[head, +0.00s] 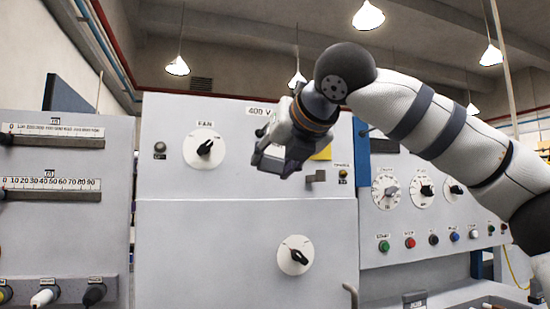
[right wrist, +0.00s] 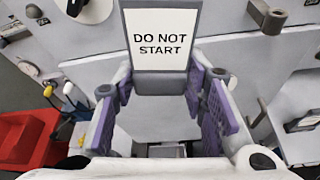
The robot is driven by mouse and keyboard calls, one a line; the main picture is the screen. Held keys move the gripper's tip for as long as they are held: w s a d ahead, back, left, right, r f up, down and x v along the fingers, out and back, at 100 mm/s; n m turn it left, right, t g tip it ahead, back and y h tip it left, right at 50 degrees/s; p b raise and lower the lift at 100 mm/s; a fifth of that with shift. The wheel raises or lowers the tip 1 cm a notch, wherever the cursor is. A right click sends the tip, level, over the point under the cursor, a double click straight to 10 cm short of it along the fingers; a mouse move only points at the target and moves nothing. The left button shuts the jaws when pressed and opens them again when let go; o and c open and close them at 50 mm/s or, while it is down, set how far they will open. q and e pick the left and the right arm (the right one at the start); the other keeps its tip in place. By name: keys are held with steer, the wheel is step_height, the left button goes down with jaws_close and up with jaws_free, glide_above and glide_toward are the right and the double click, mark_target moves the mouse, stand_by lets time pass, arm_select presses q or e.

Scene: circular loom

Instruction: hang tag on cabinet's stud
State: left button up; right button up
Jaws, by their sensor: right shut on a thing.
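A tag with a white face reading "DO NOT START" and a dark frame (right wrist: 161,40) stands at the top middle of the right wrist view. My right gripper (right wrist: 160,88) is shut on its lower end, between purple-padded fingers. In the head view my right gripper (head: 273,162) is in front of the upper part of the grey cabinet (head: 220,235), below the "400 V" label. The tag cannot be made out there. A small grey projection (head: 315,179) sticks out of the cabinet just right of the gripper; I cannot tell whether it is the stud. My left gripper is out of view.
The cabinet front carries an upper dial (head: 204,147) and a lower dial (head: 295,255). A yellow patch (head: 322,153) shows beside the gripper. A button panel (head: 430,215) stands at right, a scale panel (head: 60,220) at left. A red bin (right wrist: 28,138) shows in the wrist view.

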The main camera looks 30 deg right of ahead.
mark_target(273, 156)
steer(key=shift+w+d, duration=0.2)
steer(key=shift+w, duration=0.6)
steer(key=shift+w+d, duration=0.15)
steer(key=shift+w, duration=0.6)
steer(key=shift+r+b+x, duration=0.2)
steer(key=shift+b+x, duration=0.1)
steer(key=shift+x, duration=0.9)
steer(key=shift+d+r+p, duration=0.1)
steer(key=shift+r+p, duration=0.25)
steer(key=shift+r, duration=0.45)
steer(key=shift+f, duration=0.1)
steer(key=shift+f, duration=0.3)
steer(key=shift+w, duration=0.2)
steer(key=shift+w+d, duration=0.2)
steer(key=shift+w, duration=0.7)
